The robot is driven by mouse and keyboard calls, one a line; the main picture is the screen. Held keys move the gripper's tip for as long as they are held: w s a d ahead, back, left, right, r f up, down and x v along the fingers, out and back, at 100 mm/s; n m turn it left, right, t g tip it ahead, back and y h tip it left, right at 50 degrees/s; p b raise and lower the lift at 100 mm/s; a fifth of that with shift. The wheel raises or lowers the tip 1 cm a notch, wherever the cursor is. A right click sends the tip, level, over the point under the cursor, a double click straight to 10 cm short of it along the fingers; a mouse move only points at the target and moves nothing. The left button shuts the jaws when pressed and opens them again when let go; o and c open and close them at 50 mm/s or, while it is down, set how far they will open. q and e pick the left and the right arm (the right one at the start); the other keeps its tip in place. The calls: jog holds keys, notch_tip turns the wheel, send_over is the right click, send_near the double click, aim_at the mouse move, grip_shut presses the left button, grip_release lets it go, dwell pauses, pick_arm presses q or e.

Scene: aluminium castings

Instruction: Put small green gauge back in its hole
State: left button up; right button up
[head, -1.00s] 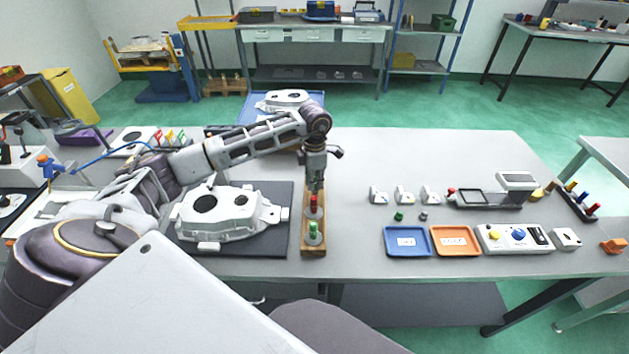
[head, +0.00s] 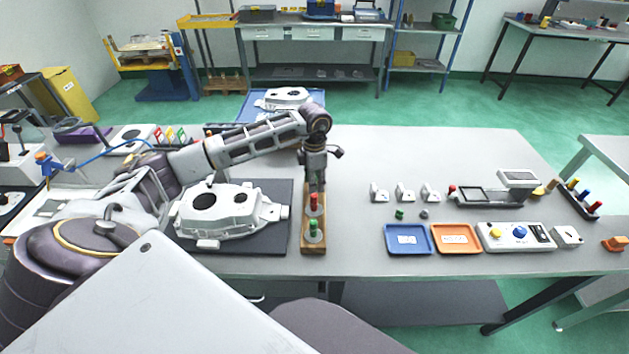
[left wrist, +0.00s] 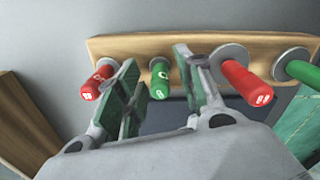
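The wooden gauge rack (head: 313,245) lies beside the casting on the table, and it crosses the top of the left wrist view (left wrist: 140,43). The small green gauge (left wrist: 159,78) stands between my left gripper's fingers (left wrist: 163,98), with a gap on each side. Its far end meets the rack; I cannot tell how deep it sits. A small red gauge (left wrist: 98,80) is left of it, and a large red (left wrist: 246,83) and a large green gauge (left wrist: 303,73) are right. In the head view, my left gripper (head: 316,188) points down over the rack's far part and hides the small gauges. My right gripper is out of view.
A white casting (head: 228,215) sits on a dark mat (head: 282,200) left of the rack. To the right are a blue tray (head: 408,250), an orange tray (head: 456,250) and several small parts. The table between rack and trays is clear.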

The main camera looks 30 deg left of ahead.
pick_arm(q)
jog(key=shift+r, duration=0.1)
notch_tip(320, 180, up, 12)
dwell(0.9)
dwell(1.1)
